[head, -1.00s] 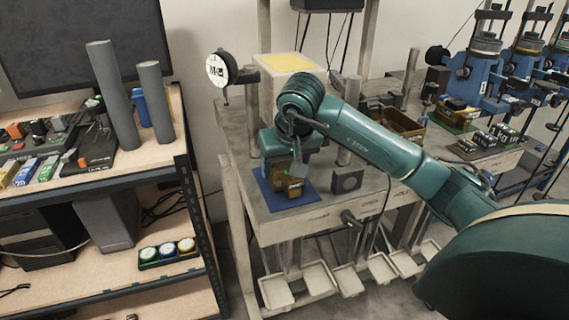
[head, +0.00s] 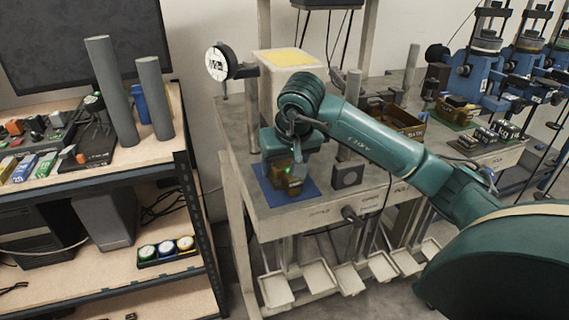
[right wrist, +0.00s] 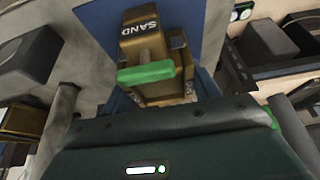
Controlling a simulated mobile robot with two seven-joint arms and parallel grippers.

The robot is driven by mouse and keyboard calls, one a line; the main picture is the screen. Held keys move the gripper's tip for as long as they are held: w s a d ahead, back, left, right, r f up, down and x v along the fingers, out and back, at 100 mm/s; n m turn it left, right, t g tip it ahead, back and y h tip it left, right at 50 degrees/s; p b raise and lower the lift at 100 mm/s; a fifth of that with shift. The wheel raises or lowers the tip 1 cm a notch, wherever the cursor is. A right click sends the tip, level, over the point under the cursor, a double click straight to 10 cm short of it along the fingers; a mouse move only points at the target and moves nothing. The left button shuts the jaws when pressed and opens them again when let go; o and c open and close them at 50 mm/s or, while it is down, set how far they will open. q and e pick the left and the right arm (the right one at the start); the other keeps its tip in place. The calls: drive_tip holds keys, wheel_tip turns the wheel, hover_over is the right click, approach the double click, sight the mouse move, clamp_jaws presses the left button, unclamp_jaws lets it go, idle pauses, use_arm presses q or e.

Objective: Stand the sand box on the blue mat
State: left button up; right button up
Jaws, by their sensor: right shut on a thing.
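The sand box (head: 289,187) is a small brown-gold box at the blue mat (head: 312,190) on the front left of the grey bench. In the right wrist view the box (right wrist: 139,32) shows a dark SAND label, and the blue mat (right wrist: 199,22) lies behind it. My right gripper (head: 287,174) is shut on the box from above. My left gripper is not in view.
A dark grey block (head: 348,175) stands just right of the mat. A pale bin with a yellow top (head: 289,85) stands behind. A brown open tray (head: 398,119) and blue presses (head: 484,72) are farther right. The left shelf (head: 150,160) holds grey cylinders.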

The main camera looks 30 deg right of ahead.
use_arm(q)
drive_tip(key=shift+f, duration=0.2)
use_arm(e)
drive_tip(key=shift+s+a+f, duration=0.15)
drive_tip(key=shift+s+f, duration=0.05)
drive_tip(key=shift+f, duration=0.35)
drive_tip(key=o, duration=1.5)
drive_tip(key=shift+c, duration=0.2)
drive_tip(key=o, duration=0.3)
drive_tip(key=shift+w, duration=0.1)
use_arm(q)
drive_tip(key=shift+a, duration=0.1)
use_arm(e)
drive_tip(key=shift+o, duration=0.2)
drive_tip(key=shift+d+r+p, duration=0.2)
drive_tip(key=shift+r+p, duration=0.1)
drive_tip(key=shift+r, duration=0.05)
drive_tip(key=p+v, duration=0.4)
drive_tip(key=v, duration=0.3)
drive_tip(key=shift+a+r, duration=0.1)
drive_tip(key=shift+r, duration=0.2)
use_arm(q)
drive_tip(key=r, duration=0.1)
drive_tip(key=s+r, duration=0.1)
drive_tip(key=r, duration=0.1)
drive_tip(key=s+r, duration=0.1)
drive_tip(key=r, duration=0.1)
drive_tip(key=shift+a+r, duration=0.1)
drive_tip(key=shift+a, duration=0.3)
